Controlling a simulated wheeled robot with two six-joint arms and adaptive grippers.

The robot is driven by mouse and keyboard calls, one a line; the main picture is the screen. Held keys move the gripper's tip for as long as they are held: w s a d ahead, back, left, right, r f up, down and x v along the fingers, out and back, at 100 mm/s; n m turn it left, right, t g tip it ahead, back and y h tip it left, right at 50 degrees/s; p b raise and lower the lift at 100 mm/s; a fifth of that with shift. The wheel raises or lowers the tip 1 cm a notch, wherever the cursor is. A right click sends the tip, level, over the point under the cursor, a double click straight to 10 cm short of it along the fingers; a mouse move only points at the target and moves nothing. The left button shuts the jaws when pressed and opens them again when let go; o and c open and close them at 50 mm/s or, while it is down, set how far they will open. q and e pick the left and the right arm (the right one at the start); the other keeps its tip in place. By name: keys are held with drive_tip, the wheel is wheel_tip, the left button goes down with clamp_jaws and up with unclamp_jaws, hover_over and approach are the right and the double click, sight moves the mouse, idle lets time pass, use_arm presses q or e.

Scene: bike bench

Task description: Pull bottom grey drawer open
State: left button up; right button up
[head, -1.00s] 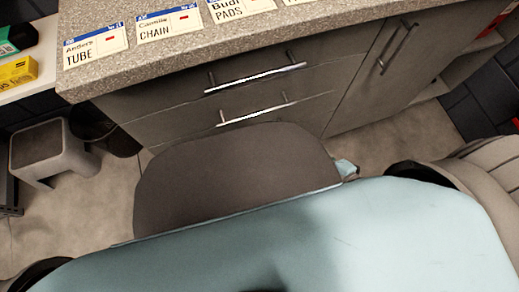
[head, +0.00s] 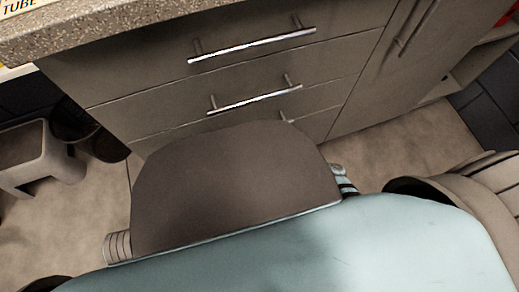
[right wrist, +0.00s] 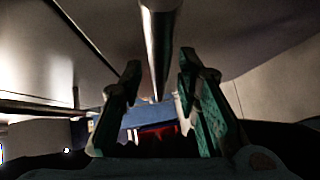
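The grey drawer unit shows in the head view with a top drawer handle (head: 250,46) and a middle drawer handle (head: 255,100). The bottom grey drawer (head: 312,124) is mostly hidden behind my own body; only an end of its handle (head: 286,117) shows. In the right wrist view my right gripper (right wrist: 158,64) is open, its two green-grey fingers apart. A shiny handle bar (right wrist: 157,35) runs lengthwise in the picture between the fingertips, with no clear contact. I cannot tell for sure which drawer it belongs to. My left gripper is out of view.
The speckled worktop (head: 90,28) overhangs the drawers. A cupboard door with an upright handle (head: 416,27) is right of the drawers. A grey stool (head: 38,155) and a dark bin (head: 95,130) stand at the left. Some floor (head: 75,220) is clear there.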

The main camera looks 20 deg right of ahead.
drive_tip(key=shift+w+a, duration=0.15)
drive_tip(key=shift+c, duration=0.4)
clamp_jaws()
